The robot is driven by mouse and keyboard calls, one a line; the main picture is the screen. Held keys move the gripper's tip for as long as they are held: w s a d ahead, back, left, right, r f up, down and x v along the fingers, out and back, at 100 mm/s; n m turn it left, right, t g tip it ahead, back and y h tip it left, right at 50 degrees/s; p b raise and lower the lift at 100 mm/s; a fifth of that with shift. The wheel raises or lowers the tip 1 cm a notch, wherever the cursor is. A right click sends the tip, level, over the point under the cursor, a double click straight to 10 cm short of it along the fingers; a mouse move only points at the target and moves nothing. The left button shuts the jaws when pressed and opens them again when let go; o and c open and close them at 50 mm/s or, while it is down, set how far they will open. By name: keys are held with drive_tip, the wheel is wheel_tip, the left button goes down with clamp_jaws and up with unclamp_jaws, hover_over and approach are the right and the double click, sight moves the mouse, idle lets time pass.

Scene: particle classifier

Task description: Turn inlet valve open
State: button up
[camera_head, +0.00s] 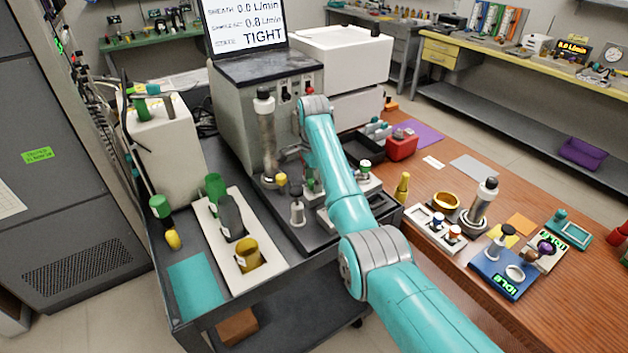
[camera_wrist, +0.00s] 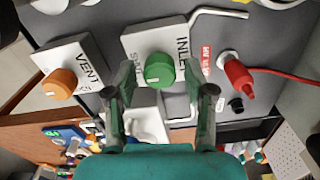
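The inlet valve is a green round knob (camera_wrist: 159,68) on a light plate (camera_wrist: 150,40) lettered INLET, in the upper middle of the wrist view. My gripper (camera_wrist: 160,88) is open, with one dark finger to the left of the knob and one to the right. Gaps show between the fingers and the knob, so it is not gripped. I cannot tell how far the fingertips stand from the knob in depth. In the head view my teal arm reaches to the grey machine (camera_head: 235,110), and my gripper and the inlet knob are hidden.
An orange knob (camera_wrist: 60,83) on a plate lettered VENT is left of the inlet. A red plug (camera_wrist: 238,77) with a cable stands to the right, beside a bent metal tube (camera_wrist: 218,13). The machine's screen (camera_head: 245,22) reads 0.0 L/min and TIGHT.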

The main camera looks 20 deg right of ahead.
clamp_jaws()
drive_tip(key=shift+n, duration=0.3)
drive_tip(key=n, duration=0.3)
drive_tip(key=shift+n, duration=0.3)
drive_tip(key=n, duration=0.4)
drive_tip(key=shift+a+n, duration=0.1)
drive_tip(key=shift+n, duration=0.2)
drive_tip(key=n, duration=0.4)
drive_tip(key=shift+n, duration=2.5)
